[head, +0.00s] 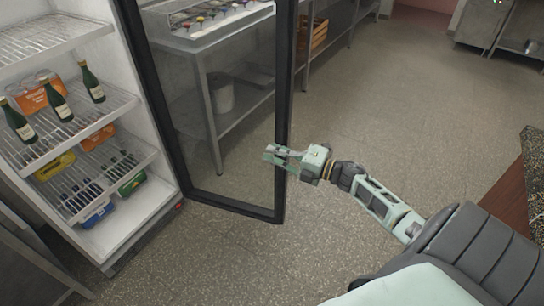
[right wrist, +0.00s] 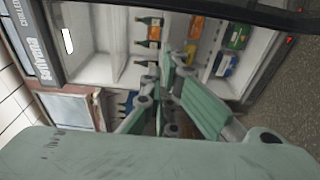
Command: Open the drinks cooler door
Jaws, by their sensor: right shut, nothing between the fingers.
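The drinks cooler (head: 150,222) stands at the left of the head view with its shelves exposed. Its black-framed glass door (head: 235,208) stands wide open, hinged beside the cooler's right side. My right gripper (head: 270,153) is at the door's free edge, its fingers overlapping the frame and glass from the near side. It is shut and empty; I cannot tell whether it touches the door. In the right wrist view the gripper (right wrist: 168,75) points toward the open cooler interior (right wrist: 105,65). No handle shows clearly. My left gripper is not in view.
Green bottles (head: 93,83) and colored packs (head: 100,137) stand on the cooler shelves. A steel table (head: 200,42) with a bin (head: 220,93) beneath is behind the door glass. The floor (head: 390,120) to the right is clear. A counter (head: 535,150) edges the far right.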

